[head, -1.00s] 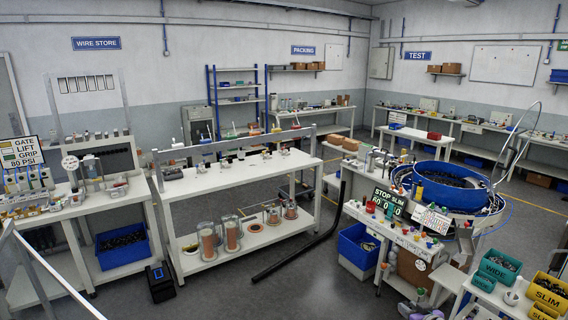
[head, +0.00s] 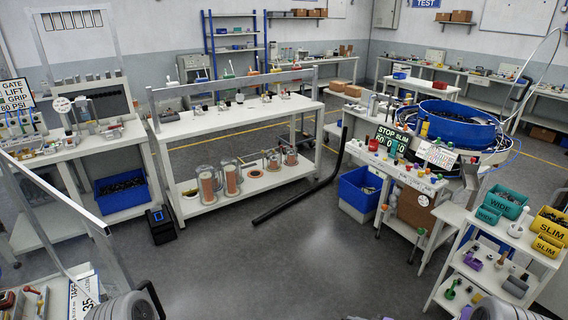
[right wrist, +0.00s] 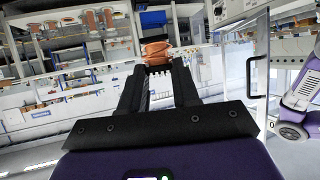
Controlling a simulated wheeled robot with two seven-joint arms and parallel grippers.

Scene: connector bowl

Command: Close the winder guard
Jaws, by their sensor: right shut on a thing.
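In the right wrist view, my right gripper (right wrist: 158,68) is shut on a small orange-brown thing (right wrist: 157,50) at its fingertips; I cannot tell exactly what it is. A clear panel with a thin dark edge and a black handle (right wrist: 251,78) stands to the right of the fingers, apart from them. It may be the winder guard. In the head view, a grey metal frame (head: 55,190) slopes across the lower left; I cannot tell whether it is part of the guard. My left gripper is not in view.
A white bench (head: 240,113) with copper spools (head: 207,184) on its lower shelf stands at the middle. A black bent strip (head: 300,198) lies on the floor. Blue bins (head: 122,197) and a feeder bowl (head: 450,118) stand around. The floor in the middle front is clear.

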